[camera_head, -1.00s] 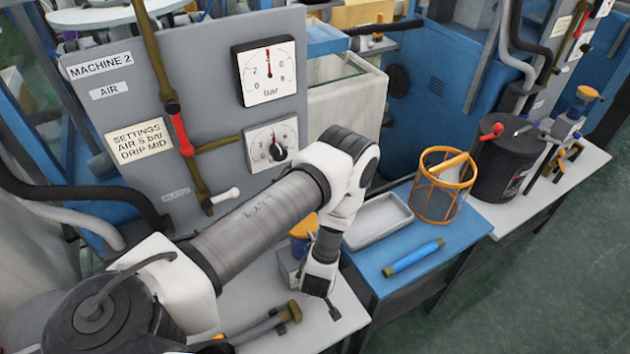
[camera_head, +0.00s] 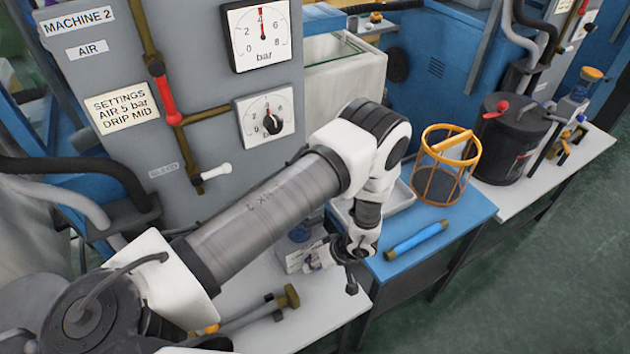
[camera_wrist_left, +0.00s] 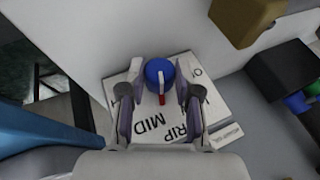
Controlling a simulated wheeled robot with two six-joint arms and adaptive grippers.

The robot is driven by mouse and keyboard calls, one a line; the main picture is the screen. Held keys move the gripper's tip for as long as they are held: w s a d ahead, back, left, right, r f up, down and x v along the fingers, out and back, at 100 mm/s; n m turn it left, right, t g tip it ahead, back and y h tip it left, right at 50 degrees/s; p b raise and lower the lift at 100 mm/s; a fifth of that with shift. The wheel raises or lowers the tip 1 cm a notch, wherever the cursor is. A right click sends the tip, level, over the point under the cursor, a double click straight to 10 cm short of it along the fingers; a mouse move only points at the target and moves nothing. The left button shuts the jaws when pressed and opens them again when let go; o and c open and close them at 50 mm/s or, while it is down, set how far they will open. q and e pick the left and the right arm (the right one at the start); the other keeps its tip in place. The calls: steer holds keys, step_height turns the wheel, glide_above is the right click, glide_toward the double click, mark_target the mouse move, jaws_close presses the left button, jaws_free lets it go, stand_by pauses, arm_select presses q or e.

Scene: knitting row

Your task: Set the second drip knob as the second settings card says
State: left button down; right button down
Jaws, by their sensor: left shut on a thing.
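The second settings card (camera_head: 122,105) on the grey machine panel reads "SETTINGS AIR 5 bar DRIP MID". In the left wrist view the drip knob (camera_wrist_left: 158,72) is a blue round knob with a red pointer. It sits on a white plate (camera_wrist_left: 118,92) lettered MID, with DRIP and LO partly covered. The pointer points down the picture, towards the area beside MID. My left gripper (camera_wrist_left: 158,90) is shut on the knob, a finger on each side. In the head view my left gripper (camera_head: 322,254) is low over the pale bench, and its wrist hides much there.
An air gauge (camera_head: 260,30) and a smaller dial (camera_head: 265,118) are on the panel. A white tray (camera_head: 400,200), an orange-rimmed basket (camera_head: 446,165) and a blue cylinder (camera_head: 416,241) are on the blue table. A brass-ended tool (camera_head: 285,298) lies on the bench.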

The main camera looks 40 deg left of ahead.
arm_select(q)
steer(key=shift+w+f+g+y+b, duration=0.15)
steer(key=shift+w+g+y+b, duration=0.2)
steer(key=shift+g+b, duration=0.5)
steer(key=shift+m+g+y+b, duration=0.3)
steer(key=shift+g+y+b, duration=0.05)
steer(key=shift+g+b, duration=0.1)
steer(key=c, duration=0.8)
jaws_free()
steer(key=v, duration=1.2)
